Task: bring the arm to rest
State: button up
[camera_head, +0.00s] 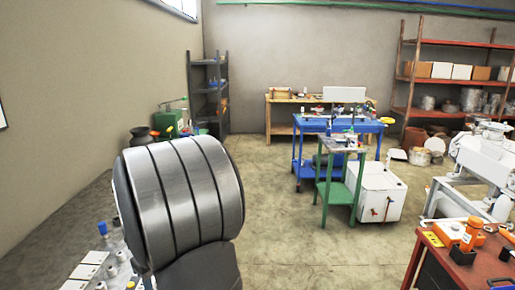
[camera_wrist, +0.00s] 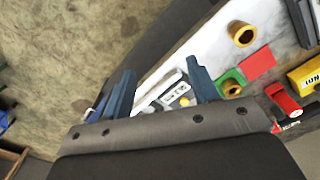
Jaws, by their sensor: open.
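My gripper (camera_wrist: 160,68) shows in the wrist view with its two blue fingers apart. The space right between the fingertips looks empty. Beyond and below the fingers is a white-and-grey item with a small yellow spot (camera_wrist: 174,98) on a work surface; I cannot tell what it is. In the head view a large grey ribbed cylinder, part of my arm, fills the left foreground. My gripper does not show there.
The wrist view shows a brass-coloured ring (camera_wrist: 242,34), a red square (camera_wrist: 257,63), a yellow box (camera_wrist: 305,76) and a red part (camera_wrist: 283,100). In the head view a red table (camera_head: 463,262) stands at right and a green stand (camera_head: 341,185) farther back. Open floor (camera_head: 300,240) lies between.

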jog(key=a+f, duration=0.2)
jog(key=a, duration=0.1)
jog(key=s+a+f, duration=0.1)
jog(key=a, duration=0.2)
jog(key=s+a+f, duration=0.1)
jog(key=a+f, duration=0.1)
jog(key=a, duration=0.1)
jog(key=shift+f, duration=0.3)
jog(key=f, duration=0.1)
jog(key=a+f, duration=0.1)
jog(key=f, duration=0.1)
jog(key=shift+f, duration=0.75)
